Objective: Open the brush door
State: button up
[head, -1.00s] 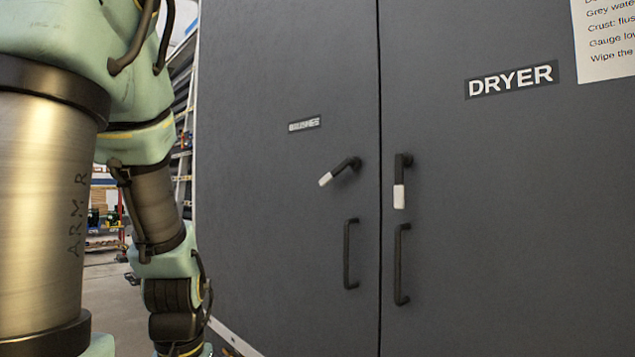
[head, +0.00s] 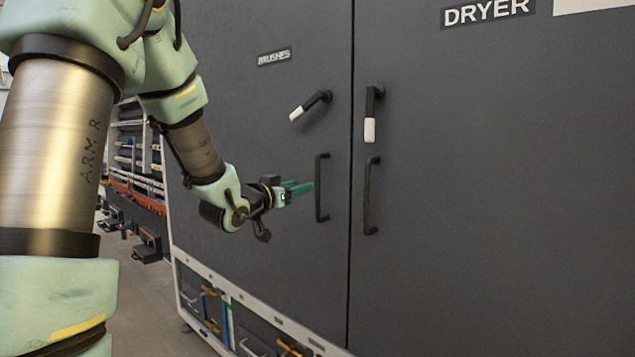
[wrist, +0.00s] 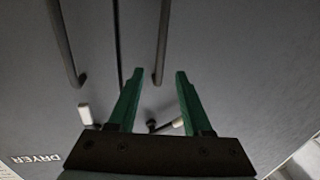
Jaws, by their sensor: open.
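The brush door (head: 265,130) is a dark grey panel labelled BRUSHES, and it looks closed against its frame. Its black latch lever with a white tip (head: 311,105) is tilted down to the left. Its black vertical pull handle (head: 321,187) is below the latch. My gripper (head: 306,188), with green fingers, is just left of the pull handle. In the wrist view, which is turned upside down, my gripper (wrist: 157,73) is open and the end of the pull handle (wrist: 162,45) appears between the fingertips. I cannot tell whether they touch.
The dryer door (head: 480,180) is to the right, past a narrow seam. Its latch lever (head: 371,115) hangs straight down above its own pull handle (head: 371,195). A low open frame (head: 245,325) holding tools runs under the doors. Shelving (head: 135,150) stands behind on the left.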

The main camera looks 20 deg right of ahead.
aim_at(316, 181)
jog(key=p+x, duration=0.3)
jog(key=x, duration=0.7)
jog(key=shift+w+d, duration=0.1)
jog(key=shift+w, duration=0.1)
grip_shut()
dwell(1.1)
